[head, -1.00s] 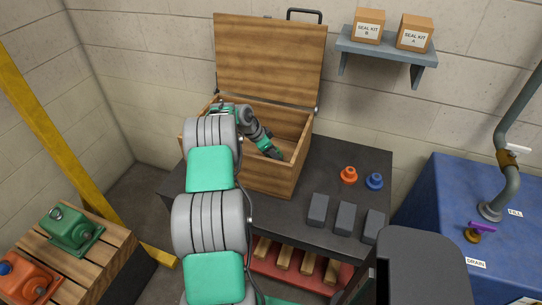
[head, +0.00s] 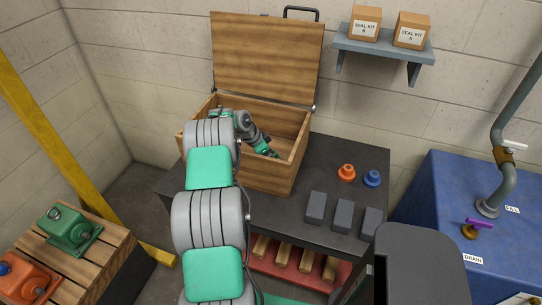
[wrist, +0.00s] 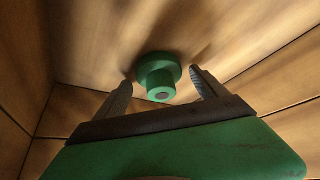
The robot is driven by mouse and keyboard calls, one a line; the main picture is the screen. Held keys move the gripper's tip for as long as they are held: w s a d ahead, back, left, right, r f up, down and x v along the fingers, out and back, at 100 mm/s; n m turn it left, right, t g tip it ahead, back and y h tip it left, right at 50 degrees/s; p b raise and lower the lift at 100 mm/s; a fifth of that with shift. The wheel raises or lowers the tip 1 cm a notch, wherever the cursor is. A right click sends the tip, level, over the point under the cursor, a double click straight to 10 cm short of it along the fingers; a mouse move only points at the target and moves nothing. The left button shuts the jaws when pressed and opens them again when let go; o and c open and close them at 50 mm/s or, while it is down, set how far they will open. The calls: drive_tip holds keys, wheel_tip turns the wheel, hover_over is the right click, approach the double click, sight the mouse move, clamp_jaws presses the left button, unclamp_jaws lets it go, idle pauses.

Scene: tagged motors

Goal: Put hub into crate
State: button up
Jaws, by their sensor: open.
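A green hub (wrist: 159,76) with a wide flange and a narrower round boss rests on the wooden floor inside the crate, as the wrist view shows. My gripper (wrist: 161,84) is open, with one finger on each side of the hub and a gap to each. In the head view, my arm reaches down into the open wooden crate (head: 281,175), whose lid (head: 267,55) stands raised at the back. The crate's front wall and my arm hide the green hub and my fingertips there.
An orange hub (head: 346,172) and a blue hub (head: 372,178) stand on the dark bench (head: 330,160) right of the crate, behind several grey blocks (head: 343,215). A shelf (head: 384,42) with boxes hangs above. The crate walls closely surround my gripper.

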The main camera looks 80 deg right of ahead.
drive_tip(key=shift+r, duration=0.25)
drive_tip(key=b+v, duration=0.1)
drive_tip(key=v, duration=1)
drive_tip(key=shift+w+r, duration=0.25)
drive_tip(key=shift+r, duration=0.1)
drive_tip(key=shift+a+r, duration=0.1)
drive_tip(key=shift+a, duration=0.05)
